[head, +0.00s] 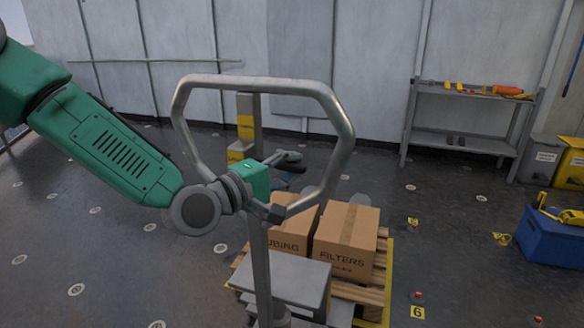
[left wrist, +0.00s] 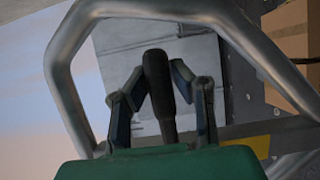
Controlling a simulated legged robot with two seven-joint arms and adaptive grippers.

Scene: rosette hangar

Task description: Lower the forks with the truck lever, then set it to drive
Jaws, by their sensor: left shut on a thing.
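The pallet truck's grey loop handle (head: 345,135) stands upright in the middle of the head view, on a grey post (head: 261,270). My left gripper (head: 288,162) reaches into the loop from the left. In the left wrist view, the black truck lever (left wrist: 158,85) stands between the two fingers of my left gripper (left wrist: 160,72), which are shut on it near its upper part. In the head view the lever is small and mostly hidden by the gripper. The forks are hidden under the load, so their height cannot be told. My right gripper is not in view.
A wooden pallet (head: 372,296) carries cardboard boxes, one marked FILTERS (head: 345,240). A grey shelf (head: 470,143) with tools stands at the back wall. A blue box (head: 550,240) and yellow number markers (head: 417,312) lie on the right floor. The left floor is open.

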